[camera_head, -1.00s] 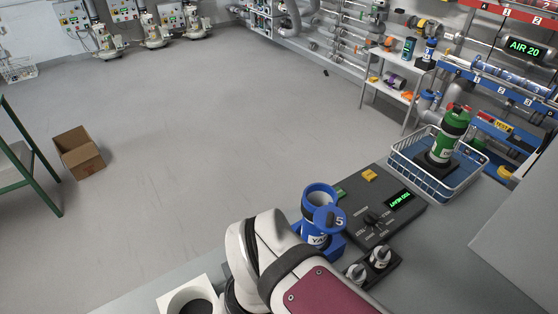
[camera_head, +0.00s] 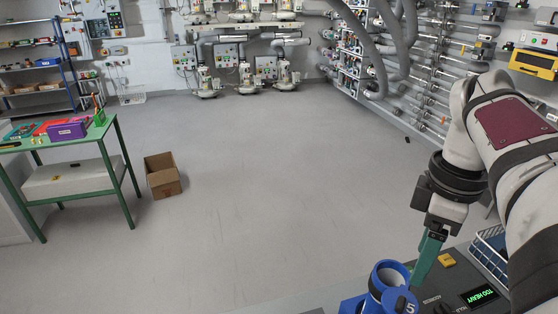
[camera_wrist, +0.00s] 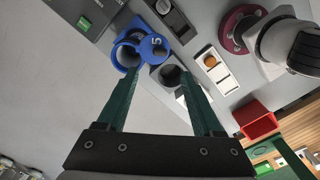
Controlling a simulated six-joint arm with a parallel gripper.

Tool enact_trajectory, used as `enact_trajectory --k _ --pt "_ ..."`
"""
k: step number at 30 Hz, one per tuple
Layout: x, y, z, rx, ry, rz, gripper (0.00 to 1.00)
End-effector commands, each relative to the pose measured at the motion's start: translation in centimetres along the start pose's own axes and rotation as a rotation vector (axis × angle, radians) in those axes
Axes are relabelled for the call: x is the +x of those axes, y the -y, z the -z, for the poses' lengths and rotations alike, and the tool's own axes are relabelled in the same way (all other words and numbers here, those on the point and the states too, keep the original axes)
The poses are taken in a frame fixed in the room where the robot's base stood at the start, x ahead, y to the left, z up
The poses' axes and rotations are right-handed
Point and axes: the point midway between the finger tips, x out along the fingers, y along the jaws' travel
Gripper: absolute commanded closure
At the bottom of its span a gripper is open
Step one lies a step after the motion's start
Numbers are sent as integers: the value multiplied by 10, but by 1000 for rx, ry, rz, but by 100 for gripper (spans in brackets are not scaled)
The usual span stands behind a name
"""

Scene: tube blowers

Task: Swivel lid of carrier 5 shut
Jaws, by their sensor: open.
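Carrier 5 (camera_head: 391,272) is a blue cylinder standing upright at the bottom of the head view, its round mouth uncovered. Its blue lid (camera_head: 400,301), marked 5, is swung out beside the mouth. In the wrist view, the carrier's open mouth (camera_wrist: 126,55) and the lid (camera_wrist: 155,46) lie side by side, beyond the fingertips. My gripper (camera_head: 424,268) has green fingers and is close to the right of the carrier in the head view. In the wrist view my gripper (camera_wrist: 159,82) is open with nothing held between the fingers. The carrier's lower part is cut off in the head view.
A dark scale unit with a green display (camera_head: 478,295) reading "TOO HEAVY" sits right of the carrier. A wire basket (camera_head: 488,250) is partly hidden behind my arm. In the wrist view, a grey holder with a dark hole (camera_wrist: 170,75) is close to the lid.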

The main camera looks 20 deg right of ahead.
Motion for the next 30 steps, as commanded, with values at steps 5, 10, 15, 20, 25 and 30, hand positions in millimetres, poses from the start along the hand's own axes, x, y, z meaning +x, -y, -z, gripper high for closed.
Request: enact_trajectory --k 5,10,15,20,25,30 --pt "55 2 0 0 -1 5 32" --pt "91 1 1 0 -1 3 32" --pt "108 0 1 0 -1 -1 32" --pt "111 0 1 1 -2 -1 32" --pt "110 0 1 1 -2 -2 39" --pt "110 0 1 1 -2 -2 70"
